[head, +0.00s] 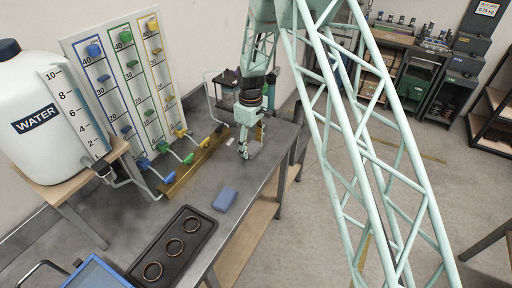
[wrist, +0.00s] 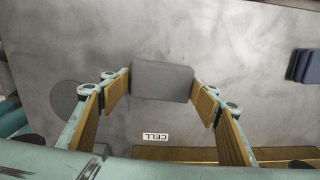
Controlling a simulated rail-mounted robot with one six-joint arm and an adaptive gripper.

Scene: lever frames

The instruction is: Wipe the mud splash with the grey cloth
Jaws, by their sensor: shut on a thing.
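My gripper (head: 245,152) is low over the grey bench, past the blue block in the head view. In the wrist view its two fingers (wrist: 161,98) are shut on the sides of a grey cloth (wrist: 162,80), a folded pad shape. I cannot tell whether the cloth touches the bench top. In the head view I cannot make out the cloth at the gripper. A round darker patch (wrist: 66,95) lies left of the fingers in the wrist view; I cannot tell whether it is mud or shadow. No clear mud splash shows in either view.
A blue block (head: 225,200) lies on the bench (head: 235,178), with a black tray (head: 172,246) of rings nearer. A brass strip (head: 195,165) and coloured levers (head: 180,132) line the wall side, near a water tank (head: 35,115). A small CELL label (wrist: 156,137) is beside the gripper.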

